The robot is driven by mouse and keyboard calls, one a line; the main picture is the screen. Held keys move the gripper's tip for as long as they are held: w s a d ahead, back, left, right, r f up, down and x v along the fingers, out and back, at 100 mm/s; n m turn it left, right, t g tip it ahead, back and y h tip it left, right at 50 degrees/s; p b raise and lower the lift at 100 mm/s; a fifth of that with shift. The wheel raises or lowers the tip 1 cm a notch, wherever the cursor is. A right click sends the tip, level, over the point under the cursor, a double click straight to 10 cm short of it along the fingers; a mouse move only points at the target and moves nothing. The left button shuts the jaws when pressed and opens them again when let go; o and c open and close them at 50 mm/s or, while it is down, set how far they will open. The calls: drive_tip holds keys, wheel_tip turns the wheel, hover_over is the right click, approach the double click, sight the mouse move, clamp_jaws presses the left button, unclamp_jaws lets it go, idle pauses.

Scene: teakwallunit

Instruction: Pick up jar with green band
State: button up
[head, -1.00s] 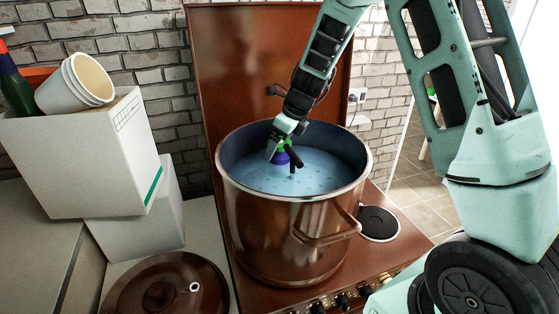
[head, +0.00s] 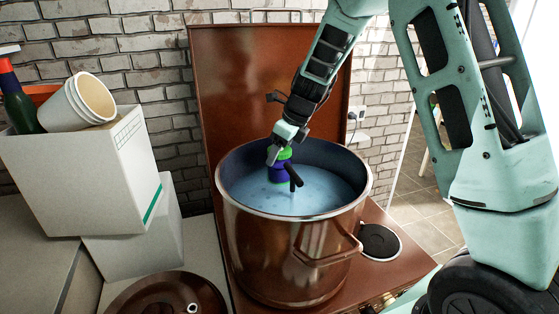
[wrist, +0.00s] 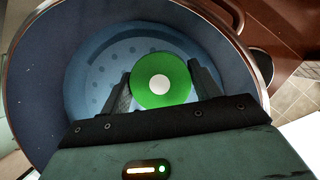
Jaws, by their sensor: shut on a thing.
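The jar with green band (head: 282,174) is blue with green at its top and lower down. It is upright inside the large copper-coloured pot (head: 285,240), above the pale blue bottom. My gripper (head: 284,160) reaches down into the pot from above and is shut on the jar. In the wrist view the jar's round green top with a white centre (wrist: 161,80) sits between the two dark fingers of my gripper (wrist: 165,88). The pot's rim surrounds the jar and fingertips. The jar's underside is hidden.
The pot stands on a brown stove with a round burner (head: 379,242) to its right. A raised brown panel (head: 240,80) stands behind. A brown lid (head: 165,297) lies at front left. White boxes (head: 85,180) with a white bucket (head: 80,100) stand left.

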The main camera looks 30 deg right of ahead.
wheel_tip(320, 180, up, 15)
drive_tip(key=b, duration=0.1)
idle(0.3)
wheel_tip(320, 180, up, 12)
drive_tip(key=p, duration=1.3)
idle(0.4)
drive_tip(key=shift+f, duration=0.1)
